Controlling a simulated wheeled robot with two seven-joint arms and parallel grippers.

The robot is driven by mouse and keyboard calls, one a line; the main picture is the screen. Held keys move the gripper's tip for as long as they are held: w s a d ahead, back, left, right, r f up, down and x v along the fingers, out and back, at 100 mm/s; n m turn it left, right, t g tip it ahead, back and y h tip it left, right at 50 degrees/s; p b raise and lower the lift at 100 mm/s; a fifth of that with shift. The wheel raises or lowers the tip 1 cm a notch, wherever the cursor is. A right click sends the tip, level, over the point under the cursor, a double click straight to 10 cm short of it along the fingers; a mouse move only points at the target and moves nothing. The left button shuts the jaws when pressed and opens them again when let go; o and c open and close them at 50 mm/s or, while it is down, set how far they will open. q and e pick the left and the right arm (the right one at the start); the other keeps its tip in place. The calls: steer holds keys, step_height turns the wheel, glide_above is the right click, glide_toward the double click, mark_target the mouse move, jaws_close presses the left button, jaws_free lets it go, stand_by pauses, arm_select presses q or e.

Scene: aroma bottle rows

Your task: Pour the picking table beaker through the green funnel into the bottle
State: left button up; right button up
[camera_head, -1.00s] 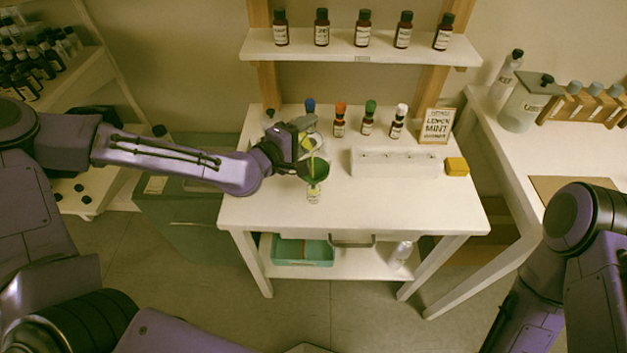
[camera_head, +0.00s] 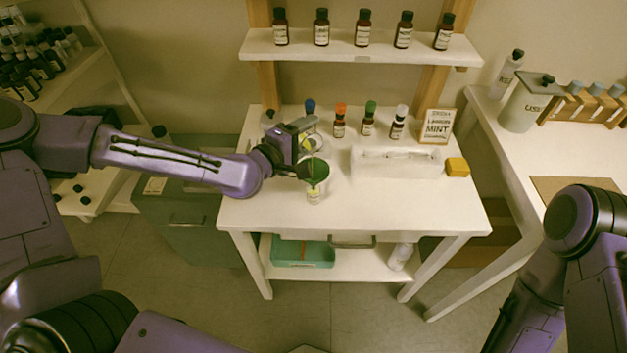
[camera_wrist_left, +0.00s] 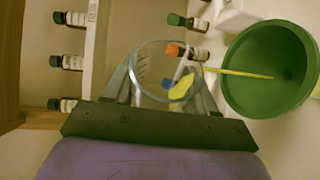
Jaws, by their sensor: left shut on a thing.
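My left gripper (camera_head: 304,152) is shut on the clear glass beaker (camera_wrist_left: 150,62) and holds it tilted above the table. A little yellow liquid lies near the beaker's lip. A thin yellow stream runs from it into the green funnel (camera_head: 318,170), which also shows large in the left wrist view (camera_wrist_left: 262,88). The bottle (camera_head: 314,196) stands upright under the funnel on the white table; it is small here, and its fill level cannot be told. My right gripper is out of view.
Small brown bottles with coloured caps (camera_head: 368,121), a mint sign (camera_head: 437,127), a white rack (camera_head: 397,163) and a yellow block (camera_head: 457,167) stand on the table (camera_head: 400,210). A shelf of bottles (camera_head: 340,46) is behind. The table's front right is clear.

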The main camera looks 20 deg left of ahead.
arm_select(q)
steer(key=shift+d+f+m+b, duration=0.15)
steer(key=shift+m+b, duration=0.25)
steer(key=shift+b, duration=0.4)
stand_by(0.9)
steer(key=shift+s+m+t+b, duration=0.15)
steer(key=shift+m+t+b, duration=0.25)
steer(key=shift+b, duration=0.05)
stand_by(1.6)
steer(key=shift+r, duration=0.2)
stand_by(0.5)
steer(key=shift+r+n+g+p, duration=0.35)
steer(key=shift+n+p, duration=0.25)
steer(key=shift+p, duration=0.5)
steer(key=shift+w+a+n+g+p, duration=0.25)
steer(key=shift+n+p, duration=0.1)
steer(key=shift+n, duration=0.15)
steer(key=shift+f, duration=0.15)
